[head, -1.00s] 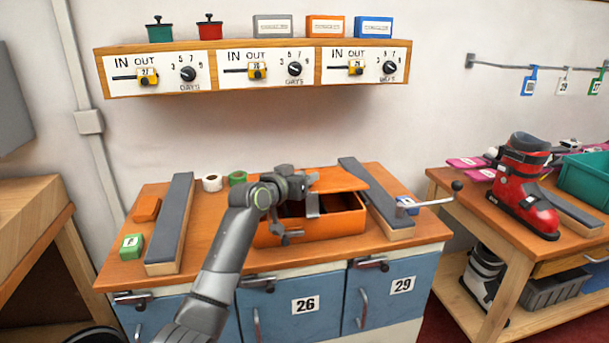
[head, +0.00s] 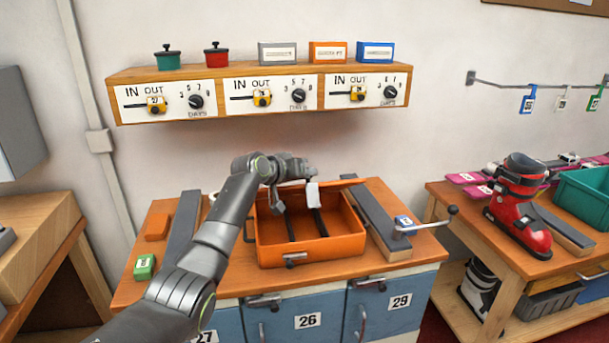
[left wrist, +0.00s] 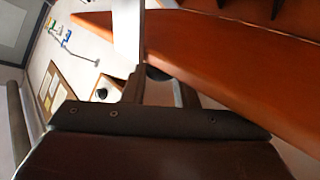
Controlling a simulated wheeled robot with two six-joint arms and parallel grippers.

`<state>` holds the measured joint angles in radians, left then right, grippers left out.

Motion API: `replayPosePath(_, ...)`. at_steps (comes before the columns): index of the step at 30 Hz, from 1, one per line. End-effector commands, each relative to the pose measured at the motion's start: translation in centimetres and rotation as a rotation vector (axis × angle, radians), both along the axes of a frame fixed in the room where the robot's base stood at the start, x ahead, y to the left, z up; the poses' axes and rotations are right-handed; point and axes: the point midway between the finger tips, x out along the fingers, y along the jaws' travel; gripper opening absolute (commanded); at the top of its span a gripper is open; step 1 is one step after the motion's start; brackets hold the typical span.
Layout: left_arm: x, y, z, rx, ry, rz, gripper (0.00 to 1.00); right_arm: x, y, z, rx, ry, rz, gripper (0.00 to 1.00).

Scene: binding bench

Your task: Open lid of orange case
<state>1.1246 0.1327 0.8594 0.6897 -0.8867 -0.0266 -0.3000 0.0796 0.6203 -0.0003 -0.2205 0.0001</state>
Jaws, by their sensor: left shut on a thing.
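The orange case (head: 318,249) stands on the bench with its front latch facing me. Its inside shows, with dark strips across it. The orange lid (head: 343,184) is raised at the back, seen nearly edge-on and partly hidden by my arm. My left gripper (head: 308,192) is above the case at the lid, shut on it beside a pale grey piece. In the left wrist view the lid (left wrist: 225,50) fills the upper right as a broad orange panel, and a pale strip (left wrist: 127,35) stands by the jaws. The exact grip point is hidden. My right gripper is out of view.
Grey-topped blocks flank the case on the left (head: 182,235) and right (head: 372,217). A crank handle (head: 428,224) sticks out at the right. A green box (head: 145,266) and an orange block (head: 157,227) lie at the left. A shelf (head: 270,112) hangs above.

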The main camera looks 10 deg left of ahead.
Motion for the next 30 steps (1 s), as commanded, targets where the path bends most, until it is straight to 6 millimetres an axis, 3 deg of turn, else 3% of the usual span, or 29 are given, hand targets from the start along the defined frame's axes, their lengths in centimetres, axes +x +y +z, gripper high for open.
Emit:
replayPosePath(15,0.22,0.08,0.28,-0.004,0.01,0.0,0.0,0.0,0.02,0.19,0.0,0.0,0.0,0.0)
replayPosePath(16,0.22,0.08,0.28,-0.004,0.01,0.0,0.27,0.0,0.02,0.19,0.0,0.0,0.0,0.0)
replayPosePath(21,0.21,0.07,0.26,-0.004,0.01,0.0,0.48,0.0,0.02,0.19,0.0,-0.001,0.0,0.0)
replayPosePath(30,0.16,0.1,0.25,-0.003,0.011,0.0,0.48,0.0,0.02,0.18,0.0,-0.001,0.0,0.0)
